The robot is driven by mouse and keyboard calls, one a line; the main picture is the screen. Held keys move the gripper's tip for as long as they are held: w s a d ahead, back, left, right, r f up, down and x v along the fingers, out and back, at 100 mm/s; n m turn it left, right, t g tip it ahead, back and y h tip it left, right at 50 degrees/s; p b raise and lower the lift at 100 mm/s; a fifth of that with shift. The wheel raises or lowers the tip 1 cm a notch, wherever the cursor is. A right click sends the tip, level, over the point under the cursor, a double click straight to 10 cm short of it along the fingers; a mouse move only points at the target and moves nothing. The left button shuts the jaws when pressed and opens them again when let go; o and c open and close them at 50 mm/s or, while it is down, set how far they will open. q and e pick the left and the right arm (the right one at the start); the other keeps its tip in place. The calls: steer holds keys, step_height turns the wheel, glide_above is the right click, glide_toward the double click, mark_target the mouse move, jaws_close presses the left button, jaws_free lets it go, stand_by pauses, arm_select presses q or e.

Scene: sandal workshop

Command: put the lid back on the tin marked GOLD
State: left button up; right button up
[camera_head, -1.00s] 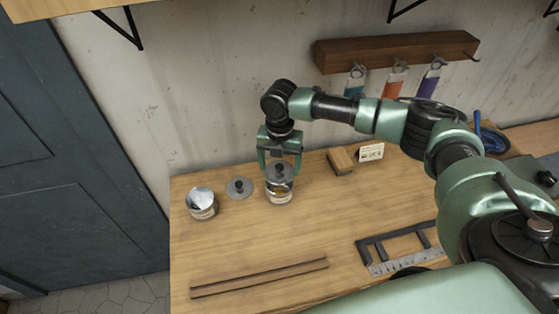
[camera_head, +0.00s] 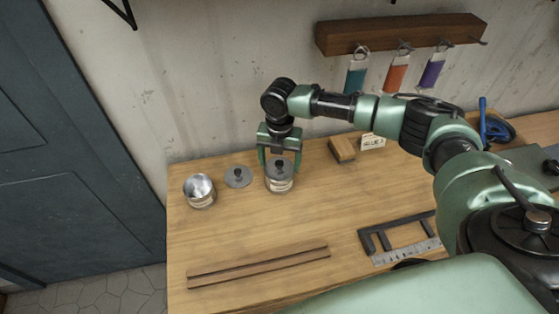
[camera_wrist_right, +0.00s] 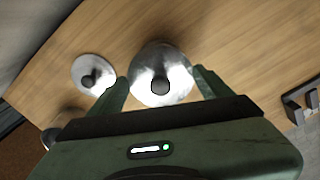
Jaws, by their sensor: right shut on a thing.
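My right gripper (camera_head: 279,170) points down at the back left of the table, with its fingers on either side of a grey, black-knobbed lid (camera_wrist_right: 165,72). It is shut on this lid. The lid is on or just above the mouth of a labelled tin (camera_head: 280,186); I cannot tell whether it is fully seated. The tin's label is too small to read. To its left, a second grey lid (camera_head: 238,177) with a black knob lies flat on the table. Left of that stands an open tin (camera_head: 201,198) with a pale label, silvery inside. My left gripper is not in view.
A wooden block (camera_head: 342,149) and a small card (camera_head: 373,141) stand at the back, right of the gripper. A rack with coloured tags (camera_head: 400,34) hangs above. The table's middle is clear.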

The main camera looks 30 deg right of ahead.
steer(key=shift+p, duration=0.6)
stand_by(0.7)
steer(key=shift+f+p, duration=0.15)
steer(key=shift+p, duration=0.3)
stand_by(1.2)
stand_by(0.3)
steer(key=o, duration=1.3)
steer(key=shift+r+p, duration=0.7)
steer(key=shift+r, duration=2.8)
